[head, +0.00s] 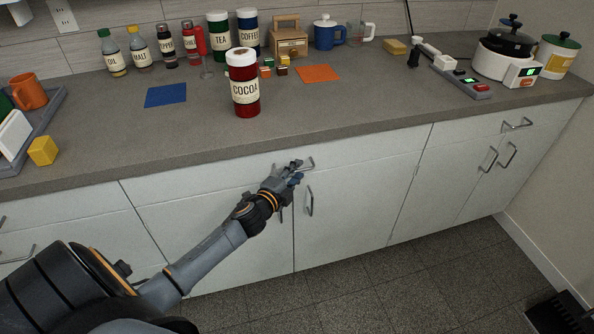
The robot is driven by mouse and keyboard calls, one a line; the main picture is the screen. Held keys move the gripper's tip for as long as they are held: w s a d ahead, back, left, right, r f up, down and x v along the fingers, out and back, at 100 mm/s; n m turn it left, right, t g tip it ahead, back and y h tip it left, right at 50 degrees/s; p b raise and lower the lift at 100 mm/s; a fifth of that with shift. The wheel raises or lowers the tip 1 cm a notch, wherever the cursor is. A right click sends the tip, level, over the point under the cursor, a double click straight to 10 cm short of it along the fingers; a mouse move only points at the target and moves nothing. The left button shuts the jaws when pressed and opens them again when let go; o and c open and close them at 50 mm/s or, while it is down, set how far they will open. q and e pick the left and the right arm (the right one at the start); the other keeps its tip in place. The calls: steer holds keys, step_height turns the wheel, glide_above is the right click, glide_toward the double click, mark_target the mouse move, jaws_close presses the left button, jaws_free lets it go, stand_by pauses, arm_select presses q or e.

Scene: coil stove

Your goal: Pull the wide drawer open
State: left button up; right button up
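The wide drawer (372,153) is the long white front under the middle of the counter. It looks flush with its neighbours. Its metal bar handle (310,163) is partly covered by my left gripper. My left gripper (297,170) reaches up from the lower left, with its fingers at the left part of the handle. The fingers look slightly apart, but I cannot tell whether they are closed around the bar. My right gripper is out of view.
Cupboard doors with upright handles (309,201) lie just below the drawer. A red cocoa canister (245,88) stands on the counter above it. A blue mat (166,96) and an orange mat (318,73) lie nearby. The floor (390,285) in front is clear.

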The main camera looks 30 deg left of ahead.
arm_select(q)
steer(key=shift+w, duration=0.5)
jaws_close()
steer(key=shift+f, duration=0.15)
